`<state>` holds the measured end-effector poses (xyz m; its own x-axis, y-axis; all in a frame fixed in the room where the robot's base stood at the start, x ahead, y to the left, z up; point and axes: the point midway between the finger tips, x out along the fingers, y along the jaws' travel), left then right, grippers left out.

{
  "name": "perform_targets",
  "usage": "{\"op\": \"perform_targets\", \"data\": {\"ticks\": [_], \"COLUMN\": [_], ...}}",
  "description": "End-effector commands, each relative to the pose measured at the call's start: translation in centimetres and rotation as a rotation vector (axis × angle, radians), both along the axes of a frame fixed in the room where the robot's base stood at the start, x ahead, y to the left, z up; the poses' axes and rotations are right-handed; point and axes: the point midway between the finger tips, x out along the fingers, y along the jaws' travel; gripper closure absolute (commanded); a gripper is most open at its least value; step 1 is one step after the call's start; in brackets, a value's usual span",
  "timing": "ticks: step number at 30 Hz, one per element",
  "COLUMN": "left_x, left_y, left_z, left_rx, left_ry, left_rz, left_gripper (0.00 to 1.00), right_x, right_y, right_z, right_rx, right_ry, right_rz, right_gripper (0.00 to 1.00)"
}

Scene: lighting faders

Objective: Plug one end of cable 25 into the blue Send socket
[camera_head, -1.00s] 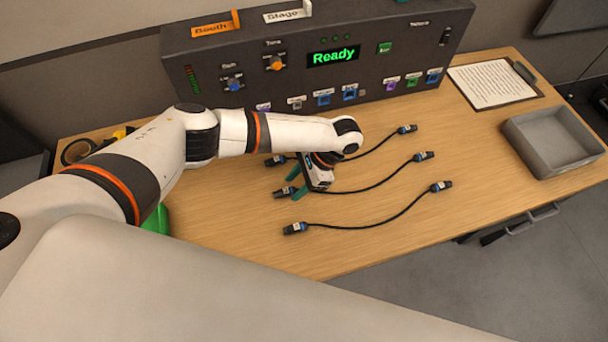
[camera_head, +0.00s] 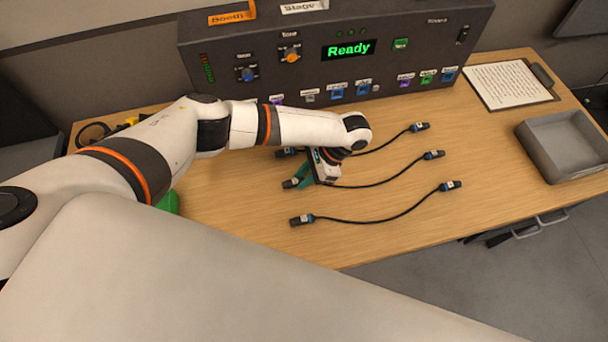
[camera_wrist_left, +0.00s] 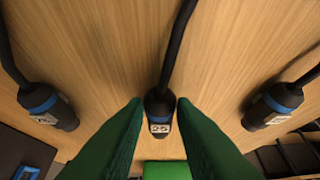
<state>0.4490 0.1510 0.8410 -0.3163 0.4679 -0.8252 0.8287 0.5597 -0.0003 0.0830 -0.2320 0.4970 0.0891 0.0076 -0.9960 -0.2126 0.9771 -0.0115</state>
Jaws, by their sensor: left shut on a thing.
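The middle of three black cables is cable 25; its left plug (camera_wrist_left: 160,112) shows the label 25 in the left wrist view. In the head view this plug (camera_head: 289,184) lies at the left, and the cable's other plug (camera_head: 434,154) lies free to the right. My left gripper (camera_head: 298,178) is low over the table, its green fingers (camera_wrist_left: 160,118) shut on the plug from both sides. Blue sockets (camera_head: 337,92), (camera_head: 363,89) and (camera_head: 448,75) sit along the panel's lower front; their small labels are too blurred to read. My right gripper is out of view.
Similar cables lie behind, with a far plug (camera_head: 420,126), and in front, with a near plug (camera_head: 302,220). The panel (camera_head: 220,75) reads Ready. A clipboard (camera_head: 508,84) and grey tray (camera_head: 545,150) are at right. Table between cables and tray is clear.

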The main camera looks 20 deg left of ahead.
Motion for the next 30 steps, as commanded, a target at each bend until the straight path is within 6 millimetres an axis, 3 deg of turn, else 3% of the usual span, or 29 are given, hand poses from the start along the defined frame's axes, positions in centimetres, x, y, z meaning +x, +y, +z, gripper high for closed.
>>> {"op": "perform_targets", "data": {"ticks": [15, 30], "left_x": [0.0, 0.3], "left_y": [0.0, 0.0], "left_z": [4.3, 4.1], "left_rx": [0.0, 0.0], "left_ry": [0.001, 0.0], "left_rz": [0.001, -0.052], "left_gripper": [1.0, 1.0], "right_x": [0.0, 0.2], "right_y": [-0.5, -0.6], "right_z": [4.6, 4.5], "right_rx": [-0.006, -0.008], "right_ry": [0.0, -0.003], "right_rz": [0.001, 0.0], "right_gripper": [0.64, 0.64]}}
